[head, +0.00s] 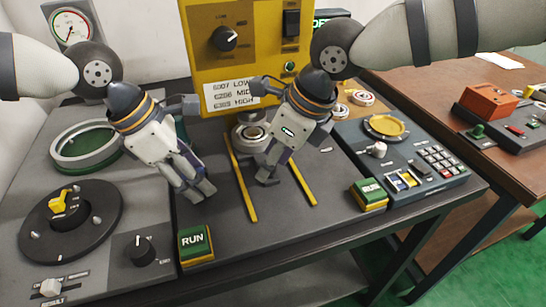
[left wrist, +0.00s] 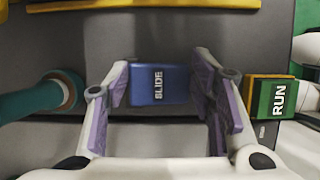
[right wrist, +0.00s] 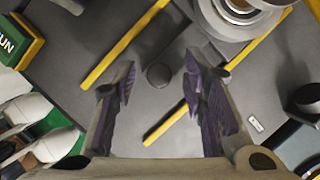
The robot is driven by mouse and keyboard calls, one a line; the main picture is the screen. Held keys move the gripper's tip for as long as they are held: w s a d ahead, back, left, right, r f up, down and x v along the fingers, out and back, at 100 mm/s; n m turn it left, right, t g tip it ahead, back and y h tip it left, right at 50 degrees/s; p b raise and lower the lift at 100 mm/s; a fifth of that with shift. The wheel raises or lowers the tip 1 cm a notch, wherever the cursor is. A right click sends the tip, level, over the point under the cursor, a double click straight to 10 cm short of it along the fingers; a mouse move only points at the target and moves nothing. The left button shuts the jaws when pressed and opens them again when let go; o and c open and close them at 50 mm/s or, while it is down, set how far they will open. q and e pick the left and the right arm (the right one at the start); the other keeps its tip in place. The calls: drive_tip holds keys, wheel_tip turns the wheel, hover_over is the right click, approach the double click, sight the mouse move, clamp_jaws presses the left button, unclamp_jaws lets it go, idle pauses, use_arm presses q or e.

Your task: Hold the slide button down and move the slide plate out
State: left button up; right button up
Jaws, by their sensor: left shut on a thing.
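The blue SLIDE button (left wrist: 146,84) is between the fingers of my left gripper (left wrist: 160,92) in the left wrist view; the gripper is shut on it. In the head view my left gripper (head: 196,194) points down left of the yellow rails and hides the button. A dark round knob (right wrist: 160,75) stands between the two rails in the right wrist view. My right gripper (right wrist: 158,88) is open, with one finger on each side of the knob and visible gaps. The slide plate's edges cannot be made out. A silver ring-shaped holder (right wrist: 240,12) sits behind the knob.
Yellow rails (head: 240,180) flank the knob area. A yellow machine (head: 218,70) stands behind. RUN buttons stand at the front left (head: 196,244) and right (head: 369,195). A keypad panel (head: 405,160) lies right. A teal cylinder (left wrist: 42,97) is near my left gripper.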

use_arm(q)
drive_tip(key=shift+s+f, duration=0.15)
drive_tip(key=shift+f, duration=0.05)
use_arm(e)
clamp_jaws()
drive_tip(key=shift+s, duration=0.1)
use_arm(q)
drive_tip(key=shift+a, duration=0.1)
use_arm(e)
drive_tip(key=s+d, duration=0.1)
drive_tip(key=s, duration=0.3)
drive_tip(key=s+d, duration=0.1)
drive_tip(key=s, duration=0.4)
drive_tip(key=s+d, duration=0.2)
drive_tip(key=s, duration=0.3)
drive_tip(key=shift+s, duration=0.2)
drive_tip(key=shift+o, duration=0.5)
unclamp_jaws()
drive_tip(key=shift+d, duration=0.15)
use_arm(q)
drive_tip(key=shift+r, duration=0.1)
drive_tip(key=o, duration=1.2)
drive_tip(key=shift+r, duration=0.1)
use_arm(e)
drive_tip(key=v, duration=1.2)
